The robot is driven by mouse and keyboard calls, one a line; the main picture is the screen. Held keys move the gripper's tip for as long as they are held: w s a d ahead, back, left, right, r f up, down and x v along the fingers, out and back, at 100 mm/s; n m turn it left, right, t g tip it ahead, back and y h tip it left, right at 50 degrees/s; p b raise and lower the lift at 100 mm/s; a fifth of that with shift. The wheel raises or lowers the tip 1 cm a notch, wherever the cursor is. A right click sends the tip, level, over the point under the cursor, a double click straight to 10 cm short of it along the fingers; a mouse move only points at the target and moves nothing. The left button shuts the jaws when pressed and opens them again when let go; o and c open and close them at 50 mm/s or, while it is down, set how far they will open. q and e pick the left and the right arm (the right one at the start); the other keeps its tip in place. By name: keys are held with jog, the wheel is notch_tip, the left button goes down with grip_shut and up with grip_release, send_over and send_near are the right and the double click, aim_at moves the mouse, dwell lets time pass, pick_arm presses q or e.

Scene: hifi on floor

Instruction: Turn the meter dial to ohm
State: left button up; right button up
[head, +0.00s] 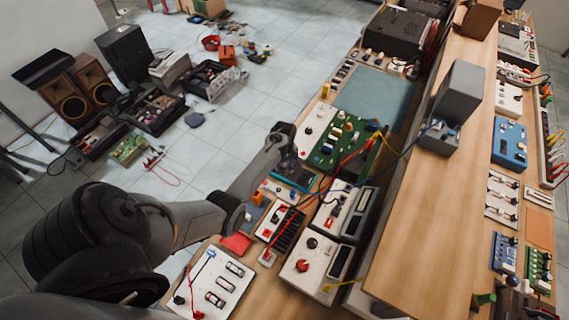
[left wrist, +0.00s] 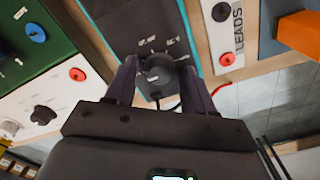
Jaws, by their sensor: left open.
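The meter (left wrist: 125,22) is dark with a teal edge, and its printed dial face shows in the left wrist view. Its round black dial (left wrist: 158,70) sits between the two fingers of my left gripper (left wrist: 159,64). The fingers are apart, one on each side of the dial; I cannot tell whether either touches it. The dial's pointer and the small marks are too blurred to read. In the head view my left gripper (head: 289,160) is over the meter (head: 296,178) and hides part of it. My right gripper is not in view.
A white LEADS panel (left wrist: 224,40) with red and black sockets lies beside the meter. A green circuit board (head: 345,140) and a white instrument box (head: 308,262) are close by on the bench. Red and blue leads (head: 350,160) cross near the board.

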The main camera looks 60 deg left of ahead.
pick_arm(q)
grip_shut()
jog(key=shift+r, duration=0.1)
